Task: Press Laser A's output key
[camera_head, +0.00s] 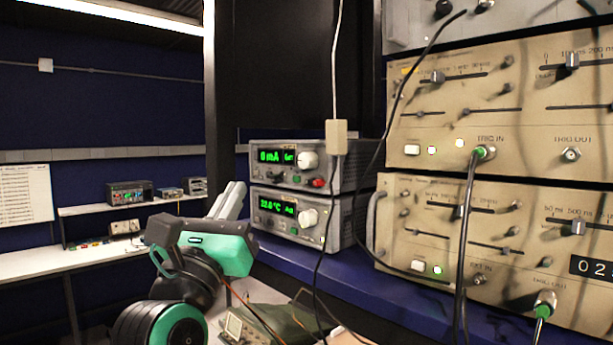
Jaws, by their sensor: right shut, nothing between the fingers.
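Two stacked grey instruments stand on the blue shelf at centre. The upper one (327,172) has a green display reading 0 mA, a white knob and small keys and sockets. The lower one (325,232) reads about 22.0 °C and has a similar knob. I cannot read a label saying which is Laser A, and the output key is too small to make out. My right gripper (236,192), light grey fingers on a green and dark wrist, is shut and empty. It appears just left of the lower instrument, with no contact visible. My left gripper is not in view.
Large beige instruments (480,225) with sliders and plugged cables fill the right side. A white cable with an inline block (336,137) hangs before the stack; dark cables run down nearby. The blue shelf (330,277) has a narrow bare front strip. A bench (95,260) stands far left.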

